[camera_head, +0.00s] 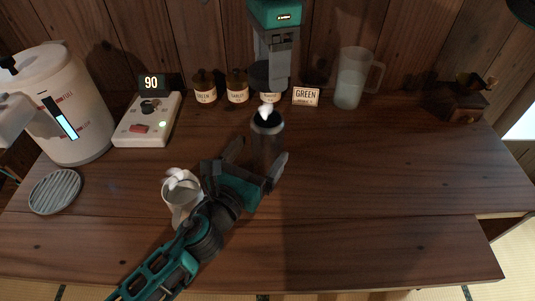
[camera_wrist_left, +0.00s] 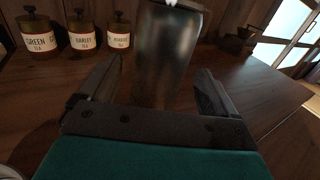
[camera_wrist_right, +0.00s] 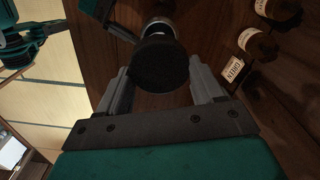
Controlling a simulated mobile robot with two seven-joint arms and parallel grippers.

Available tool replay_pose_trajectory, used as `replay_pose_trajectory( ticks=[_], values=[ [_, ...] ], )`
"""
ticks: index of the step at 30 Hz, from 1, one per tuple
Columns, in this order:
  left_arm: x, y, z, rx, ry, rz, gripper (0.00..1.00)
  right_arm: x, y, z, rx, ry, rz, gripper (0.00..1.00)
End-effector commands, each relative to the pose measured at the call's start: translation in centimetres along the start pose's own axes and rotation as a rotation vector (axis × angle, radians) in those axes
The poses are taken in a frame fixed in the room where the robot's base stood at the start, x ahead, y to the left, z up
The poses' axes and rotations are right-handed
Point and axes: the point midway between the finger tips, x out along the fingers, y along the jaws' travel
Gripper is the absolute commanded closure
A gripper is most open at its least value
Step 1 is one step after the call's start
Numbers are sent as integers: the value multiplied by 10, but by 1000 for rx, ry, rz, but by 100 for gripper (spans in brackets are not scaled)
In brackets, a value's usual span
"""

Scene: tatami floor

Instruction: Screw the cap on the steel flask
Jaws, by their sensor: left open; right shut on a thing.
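The steel flask (camera_head: 266,142) stands upright near the middle of the wooden table, with a pale spot, perhaps steam, at its mouth. My left gripper (camera_head: 258,161) is open, with one finger on each side of the flask; the left wrist view also shows the flask (camera_wrist_left: 168,55) between the spread fingers. I cannot tell whether the fingers touch it. My right gripper (camera_head: 268,84) points down above and behind the flask. It is shut on the dark round cap (camera_wrist_right: 160,64), which is apart from the flask in the head view.
A white dispenser (camera_head: 75,115) and a control box showing 90 (camera_head: 148,122) stand at the left. A slatted round trivet (camera_head: 55,190) and a white cup (camera_head: 180,200) are nearer. Tea jars (camera_head: 204,88), a GREEN sign (camera_head: 306,97), a pitcher (camera_head: 349,80) and a brown box (camera_head: 458,103) line the back.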

Motion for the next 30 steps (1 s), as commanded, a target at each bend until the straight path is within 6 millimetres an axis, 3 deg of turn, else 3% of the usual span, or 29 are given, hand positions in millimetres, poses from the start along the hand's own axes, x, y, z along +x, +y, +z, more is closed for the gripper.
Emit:
replay_pose_trajectory(
  ticks=[3, 9, 21, 30],
  values=[
    [22, 0, 2, 0, -3, 0, 9, 0, 0, 0, 0, 0, 0, 62],
    [44, 0, 0, 0, 0, 1, 9, 0, 0, 0, 0, 0, 0, 62],
    [49, 0, 0, -1, 0, 0, 9, 0, 0, 0, 0, 0, 0, 62],
    [49, 0, 0, -1, 0, 0, 36, 0, 0, 0, 0, 0, 0, 62]
  ],
)
